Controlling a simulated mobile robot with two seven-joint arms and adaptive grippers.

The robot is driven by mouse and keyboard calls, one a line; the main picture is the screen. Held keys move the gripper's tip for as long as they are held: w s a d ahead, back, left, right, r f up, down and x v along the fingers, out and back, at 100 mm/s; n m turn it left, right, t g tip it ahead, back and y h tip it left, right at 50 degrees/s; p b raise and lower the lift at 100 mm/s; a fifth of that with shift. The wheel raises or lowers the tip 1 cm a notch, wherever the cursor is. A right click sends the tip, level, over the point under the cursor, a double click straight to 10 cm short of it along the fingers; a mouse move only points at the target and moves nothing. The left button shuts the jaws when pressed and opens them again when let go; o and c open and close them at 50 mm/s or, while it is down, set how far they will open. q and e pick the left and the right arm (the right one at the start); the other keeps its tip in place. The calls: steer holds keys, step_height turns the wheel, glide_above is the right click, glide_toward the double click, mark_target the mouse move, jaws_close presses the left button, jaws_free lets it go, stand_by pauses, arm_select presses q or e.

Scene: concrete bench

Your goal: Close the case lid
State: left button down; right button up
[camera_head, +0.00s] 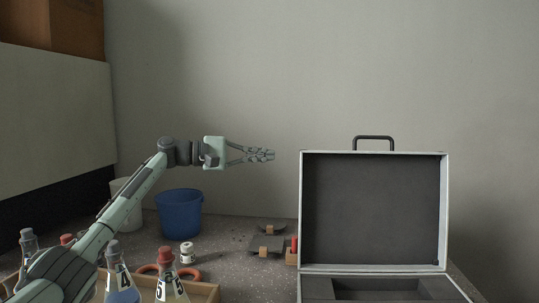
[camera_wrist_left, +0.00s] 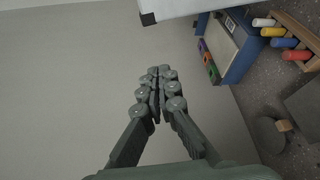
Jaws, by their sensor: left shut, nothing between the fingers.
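The case lid (camera_head: 371,209) stands upright and open, with its dark lining facing me and a handle (camera_head: 374,138) on its top edge. The case base (camera_head: 385,288) lies in front of it, cut off by the bottom of the head view. My left gripper (camera_head: 272,155) is shut and empty, up in the air just left of the lid's upper left corner, pointing right. In the left wrist view the gripper (camera_wrist_left: 160,75) has its fingers together, and a pale edge with a dark corner, likely the lid (camera_wrist_left: 185,8), shows above the fingertips. My right gripper is not in view.
A blue bucket (camera_head: 179,214) and a white bucket (camera_head: 126,194) stand at the back left. A wooden tray (camera_head: 206,291) with flasks is at front left. A small white jar (camera_head: 187,253) stands nearby. A blue box (camera_wrist_left: 232,48) and coloured cylinders (camera_wrist_left: 283,42) show in the wrist view.

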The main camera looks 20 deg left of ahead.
arm_select(q)
steer(key=d, duration=0.7)
steer(key=shift+w+d+p, duration=0.2)
steer(key=shift+p, duration=0.25)
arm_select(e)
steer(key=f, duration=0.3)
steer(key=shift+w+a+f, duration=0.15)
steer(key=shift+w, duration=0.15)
arm_select(q)
steer(key=shift+r, duration=0.1)
